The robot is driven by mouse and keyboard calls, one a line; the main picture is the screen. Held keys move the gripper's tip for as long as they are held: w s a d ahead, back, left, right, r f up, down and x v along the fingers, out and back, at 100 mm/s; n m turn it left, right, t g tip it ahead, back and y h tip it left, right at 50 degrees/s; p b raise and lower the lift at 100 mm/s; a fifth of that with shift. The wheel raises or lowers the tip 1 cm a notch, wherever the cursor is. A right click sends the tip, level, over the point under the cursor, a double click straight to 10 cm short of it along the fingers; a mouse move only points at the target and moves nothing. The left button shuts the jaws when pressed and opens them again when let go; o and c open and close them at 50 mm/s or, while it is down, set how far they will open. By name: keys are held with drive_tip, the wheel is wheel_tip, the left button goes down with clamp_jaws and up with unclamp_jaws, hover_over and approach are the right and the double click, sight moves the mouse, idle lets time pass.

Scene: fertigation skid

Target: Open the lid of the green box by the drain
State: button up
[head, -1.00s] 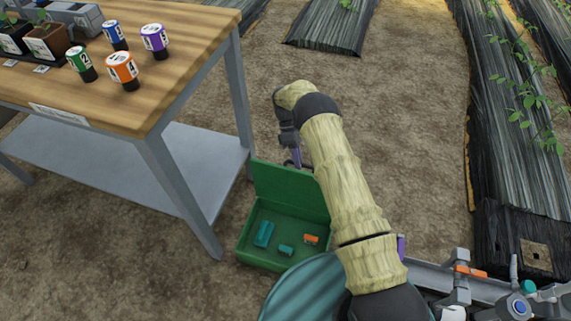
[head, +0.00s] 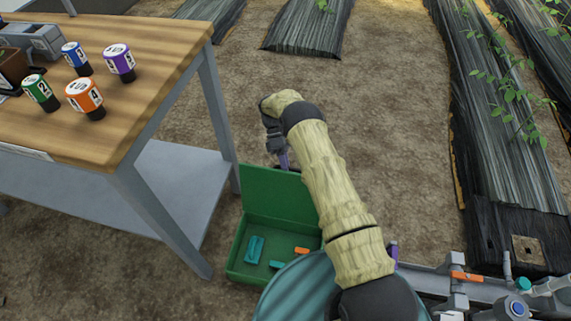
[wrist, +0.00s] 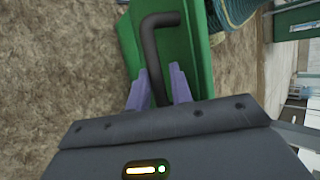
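The green box (head: 234,267) stands on the soil beside the table, its lid (head: 276,195) raised and standing up at the far side. Inside lie teal pieces (head: 255,249) and an orange piece (head: 302,250). My gripper (head: 283,160) is just behind the lid's top edge, its fingertips partly hidden. In the wrist view my gripper's purple fingers (wrist: 159,78) stand close on both sides of the lid's black bent handle (wrist: 160,22) and look shut on it. The green lid (wrist: 196,50) lies right behind the handle in that view.
A teal ribbed drum (head: 290,290) hides the box's near right corner. Open soil (head: 390,120) lies to the right.

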drive_tip(key=shift+o, duration=1.1)
drive_tip(key=shift+f, duration=0.1)
drive_tip(key=shift+r, duration=0.25)
wheel_tip(320, 180, up, 10)
drive_tip(key=p, duration=0.4)
